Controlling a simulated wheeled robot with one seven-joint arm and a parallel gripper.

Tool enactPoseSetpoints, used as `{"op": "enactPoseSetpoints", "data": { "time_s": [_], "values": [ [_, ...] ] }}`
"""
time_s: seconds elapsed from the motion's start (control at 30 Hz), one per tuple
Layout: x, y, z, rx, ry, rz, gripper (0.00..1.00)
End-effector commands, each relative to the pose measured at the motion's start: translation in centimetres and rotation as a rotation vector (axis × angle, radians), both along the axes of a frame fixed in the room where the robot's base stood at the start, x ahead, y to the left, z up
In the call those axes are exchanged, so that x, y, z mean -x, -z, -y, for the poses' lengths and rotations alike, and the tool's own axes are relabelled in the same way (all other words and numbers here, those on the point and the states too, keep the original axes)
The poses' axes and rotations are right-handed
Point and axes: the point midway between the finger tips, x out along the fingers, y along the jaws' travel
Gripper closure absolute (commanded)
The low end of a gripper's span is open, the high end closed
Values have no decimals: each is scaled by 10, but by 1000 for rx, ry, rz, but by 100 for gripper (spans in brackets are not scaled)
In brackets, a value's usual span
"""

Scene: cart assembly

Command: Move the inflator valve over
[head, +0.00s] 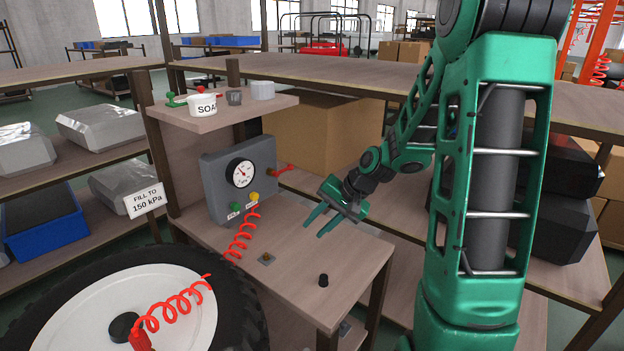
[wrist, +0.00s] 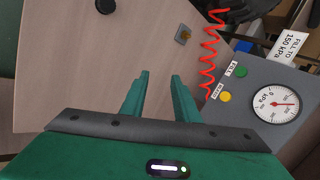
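A red fitting (head: 141,341), which looks like the inflator valve, sits at the end of the red coiled hose (head: 172,308) beside the dark hub of the wheel (head: 70,300). The frame edge cuts it off, so I cannot tell if it is attached. The hose also shows in the wrist view (wrist: 208,62), by the grey gauge box (head: 238,180) with its green and yellow buttons. My gripper (head: 313,226) is open and empty above the bench, right of the gauge box. It also shows in the wrist view (wrist: 158,85), its fingers apart with only bench between them.
A black cap (head: 323,280) stands on the bench (head: 300,245) near its front. A small brass-centred plate (head: 266,258) lies further left. A shelf (head: 225,112) with a soap bowl (head: 203,104) overhangs the gauge box. A "FILL TO 150 kPa" sign (head: 145,200) stands left.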

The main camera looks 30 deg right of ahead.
Motion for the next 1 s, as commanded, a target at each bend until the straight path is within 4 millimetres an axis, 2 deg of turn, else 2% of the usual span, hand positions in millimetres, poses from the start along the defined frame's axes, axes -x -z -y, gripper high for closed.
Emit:
{"op": "enactPoseSetpoints", "data": {
  "time_s": [0.1,0.27,0.37,0.5,0.6,0.8,1.0],
  "values": [
    [-37,7,-4,-156,85,61,72],
    [-83,1,-3,-392,215,153,72],
    [-108,-7,6,-555,309,208,72],
    [-138,-23,29,-793,447,282,72],
    [-152,-34,50,-944,534,327,72],
    [-164,-48,82,-1128,638,381,72],
    [-170,-51,85,-1162,655,390,72]
  ]
}}
